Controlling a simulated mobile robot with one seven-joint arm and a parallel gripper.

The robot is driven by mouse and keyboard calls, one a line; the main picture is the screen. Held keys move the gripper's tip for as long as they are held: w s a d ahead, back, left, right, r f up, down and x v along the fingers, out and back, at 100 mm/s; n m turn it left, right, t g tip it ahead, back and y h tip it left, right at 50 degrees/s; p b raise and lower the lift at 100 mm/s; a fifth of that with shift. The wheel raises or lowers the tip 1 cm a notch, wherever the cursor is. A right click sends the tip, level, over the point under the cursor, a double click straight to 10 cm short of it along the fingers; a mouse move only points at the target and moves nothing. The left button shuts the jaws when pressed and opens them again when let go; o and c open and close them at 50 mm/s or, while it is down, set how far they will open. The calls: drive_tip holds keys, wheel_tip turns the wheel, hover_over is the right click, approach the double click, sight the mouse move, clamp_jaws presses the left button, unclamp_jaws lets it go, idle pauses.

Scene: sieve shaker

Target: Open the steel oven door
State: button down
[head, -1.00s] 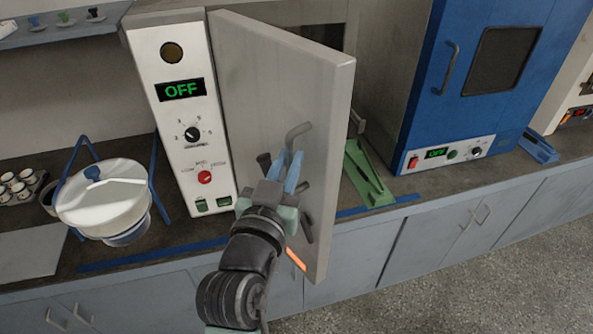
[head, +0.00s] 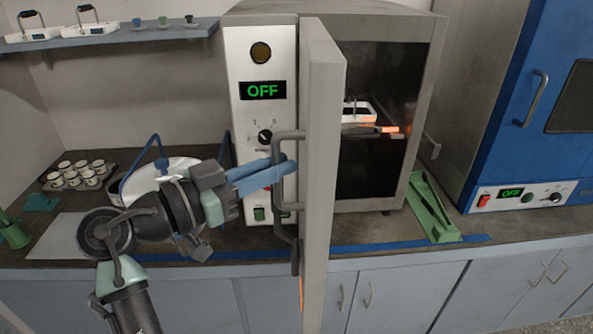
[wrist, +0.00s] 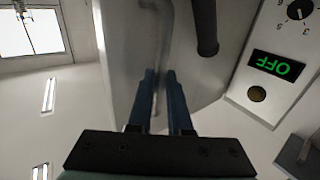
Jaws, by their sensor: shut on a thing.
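The steel oven (head: 388,25) stands on the counter, with a green "OFF" display on its front panel. Its door (head: 322,150) is swung wide open, seen nearly edge-on in the head view, and the dark interior shows to its right. My gripper (head: 284,170) comes in from the left with its blue fingers shut on the door handle (head: 283,225), a grey bent bar on the door's outer face. In the wrist view the fingers (wrist: 161,76) lie along both sides of the handle bar (wrist: 166,40), against the door face (wrist: 125,55).
Inside the oven a white item (head: 358,112) sits on a rack near an orange glow. A blue oven (head: 500,110) and a green stand (head: 430,208) are to the right. A white bowl (head: 180,168) and several small cups (head: 85,172) are on the counter at left.

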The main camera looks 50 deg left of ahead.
drive_tip(key=shift+s+a+r, duration=0.15)
drive_tip(key=shift+s+a, duration=0.1)
drive_tip(key=shift+a, duration=0.2)
drive_tip(key=c, duration=1.1)
unclamp_jaws()
drive_tip(key=shift+h, duration=0.3)
drive_tip(key=shift+o, duration=1.3)
drive_tip(key=shift+w, duration=0.2)
drive_tip(key=shift+s, duration=0.2)
drive_tip(key=s+a+b, duration=0.2)
drive_tip(key=s+b, duration=0.1)
drive_tip(key=s, duration=0.9)
drive_tip(key=shift+s, duration=0.3)
